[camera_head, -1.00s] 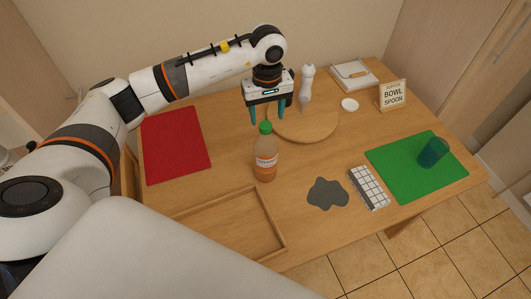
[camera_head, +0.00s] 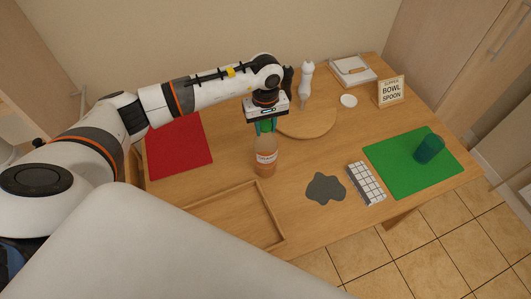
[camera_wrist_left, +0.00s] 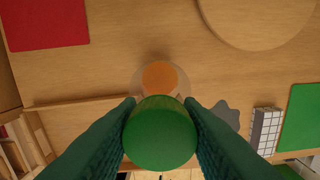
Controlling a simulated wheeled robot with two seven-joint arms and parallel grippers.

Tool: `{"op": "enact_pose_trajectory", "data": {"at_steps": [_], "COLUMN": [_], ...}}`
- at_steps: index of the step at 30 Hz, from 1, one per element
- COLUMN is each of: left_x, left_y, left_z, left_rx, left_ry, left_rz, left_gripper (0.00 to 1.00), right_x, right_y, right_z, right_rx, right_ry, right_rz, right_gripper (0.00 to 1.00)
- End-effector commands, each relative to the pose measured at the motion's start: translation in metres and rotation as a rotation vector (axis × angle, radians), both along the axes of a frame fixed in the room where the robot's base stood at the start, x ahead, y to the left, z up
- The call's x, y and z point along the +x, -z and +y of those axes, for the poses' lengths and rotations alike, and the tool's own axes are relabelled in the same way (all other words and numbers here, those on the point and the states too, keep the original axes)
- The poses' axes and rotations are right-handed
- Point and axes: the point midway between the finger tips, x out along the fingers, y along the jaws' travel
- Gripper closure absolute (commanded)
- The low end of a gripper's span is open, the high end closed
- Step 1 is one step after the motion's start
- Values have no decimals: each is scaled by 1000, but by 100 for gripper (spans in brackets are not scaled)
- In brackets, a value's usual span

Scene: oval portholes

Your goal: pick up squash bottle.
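The squash bottle (camera_head: 266,158) stands upright on the wooden table, with a green cap, a white label and orange liquid. In the left wrist view, its green cap (camera_wrist_left: 160,133) fills the space between the fingers, and the orange body shows beyond it. My left gripper (camera_head: 266,127) is over the bottle from above, its teal fingers on either side of the cap and looking closed against it. The fingertips are partly hidden by the cap in the left wrist view. The bottle's base looks to rest on the table. My right gripper is not in view.
A wooden tray (camera_head: 276,220) lies in front of the bottle, a red mat (camera_head: 180,146) to its left. Behind are a round board (camera_head: 318,124), a white mill (camera_head: 305,82) and a dark upright object (camera_head: 288,80). A grey patch (camera_head: 325,188) and green mat (camera_head: 398,172) lie right.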

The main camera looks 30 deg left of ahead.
Motion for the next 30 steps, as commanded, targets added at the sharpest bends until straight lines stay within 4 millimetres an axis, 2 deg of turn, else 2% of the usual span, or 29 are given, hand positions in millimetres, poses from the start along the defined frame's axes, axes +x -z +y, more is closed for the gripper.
{"op": "enact_pose_trajectory", "data": {"at_steps": [1, 4, 13, 17, 30], "left_x": [0, 0, 1, 2, 1], "left_y": [0, 0, -1, -8, -87], "left_z": [0, 0, 0, 0, 0], "left_rx": [0, 0, 0, -1, -1], "left_ry": [0, 0, 0, 0, 0], "left_rz": [0, 0, -1, -5, -6], "left_gripper": [83, 99, 100, 100, 100], "right_x": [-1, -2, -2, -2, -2], "right_y": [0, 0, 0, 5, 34], "right_z": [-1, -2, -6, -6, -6], "right_rx": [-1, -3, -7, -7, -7], "right_ry": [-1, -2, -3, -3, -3], "right_rz": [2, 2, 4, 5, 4], "right_gripper": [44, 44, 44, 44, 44]}}
